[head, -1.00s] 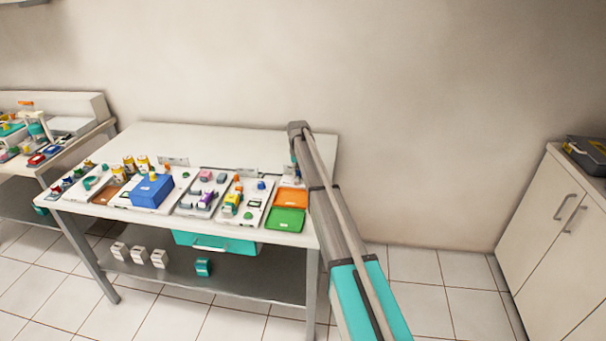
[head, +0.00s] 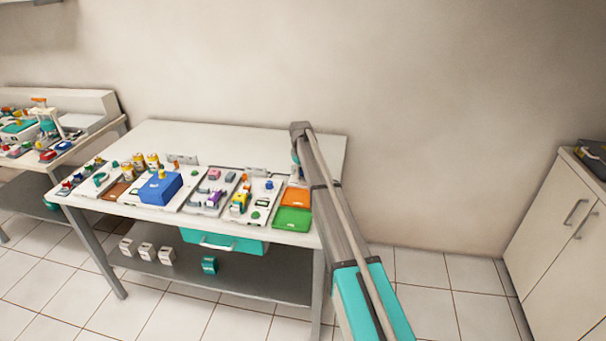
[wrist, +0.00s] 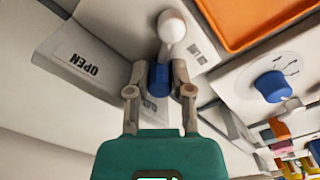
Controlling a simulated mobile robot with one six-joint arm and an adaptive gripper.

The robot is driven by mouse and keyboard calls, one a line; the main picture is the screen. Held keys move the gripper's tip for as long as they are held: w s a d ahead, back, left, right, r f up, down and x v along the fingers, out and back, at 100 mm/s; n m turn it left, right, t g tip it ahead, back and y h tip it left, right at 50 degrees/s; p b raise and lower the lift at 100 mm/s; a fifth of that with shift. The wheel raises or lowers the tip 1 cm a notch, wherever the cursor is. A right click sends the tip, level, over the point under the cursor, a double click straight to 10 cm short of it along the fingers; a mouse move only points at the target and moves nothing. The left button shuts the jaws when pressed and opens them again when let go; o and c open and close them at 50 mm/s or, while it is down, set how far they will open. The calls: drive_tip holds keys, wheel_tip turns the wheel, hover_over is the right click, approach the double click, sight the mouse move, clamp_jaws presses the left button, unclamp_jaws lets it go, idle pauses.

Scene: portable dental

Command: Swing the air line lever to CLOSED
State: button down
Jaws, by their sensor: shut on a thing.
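In the wrist view the air line lever (wrist: 172,27) shows a white rounded end and stem above a blue part (wrist: 158,78). My gripper (wrist: 157,70) has one finger on each side of the blue part and is shut on it. A plate marked OPEN (wrist: 80,65) lies to the left of the lever. Another marked plate is partly hidden behind my right finger, and I cannot read it. In the head view my arm hides the lever and most of my gripper at the table's right end.
An orange tray (head: 295,197) and a green tray (head: 292,219) lie beside my arm on the white table (head: 230,140). A panel with a blue knob (wrist: 272,86) is right of the lever in the wrist view. A blue box (head: 160,188) and several small items stand farther left.

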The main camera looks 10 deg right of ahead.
drive_tip(key=shift+s+a, duration=0.1)
drive_tip(key=shift+s, duration=0.1)
drive_tip(key=c, duration=0.5)
unclamp_jaws()
drive_tip(key=shift+w, duration=0.1)
drive_tip(key=shift+r, duration=0.1)
drive_tip(key=shift+w+r, duration=0.1)
drive_tip(key=shift+r, duration=0.05)
wheel_tip(320, 180, up, 2)
drive_tip(key=p, duration=0.2)
drive_tip(key=shift+w+r+p, duration=0.1)
drive_tip(key=shift+r+p, duration=0.1)
drive_tip(key=shift+p, duration=0.2)
wheel_tip(320, 180, up, 2)
drive_tip(key=shift+r+p, duration=0.1)
drive_tip(key=shift+p, duration=1.05)
drive_tip(key=shift+s+r, duration=0.2)
drive_tip(key=s+d+m, duration=0.1)
drive_tip(key=s+m, duration=0.1)
drive_tip(key=s, duration=1.3)
drive_tip(key=s+d+m, duration=0.2)
drive_tip(key=s, duration=1.4)
drive_tip(key=s+d+m+p, duration=0.1)
drive_tip(key=s+d+m, duration=0.1)
drive_tip(key=s, duration=1.4)
drive_tip(key=shift+d+r+m, duration=0.2)
drive_tip(key=shift+r+m, duration=0.1)
drive_tip(key=shift+r, duration=0.05)
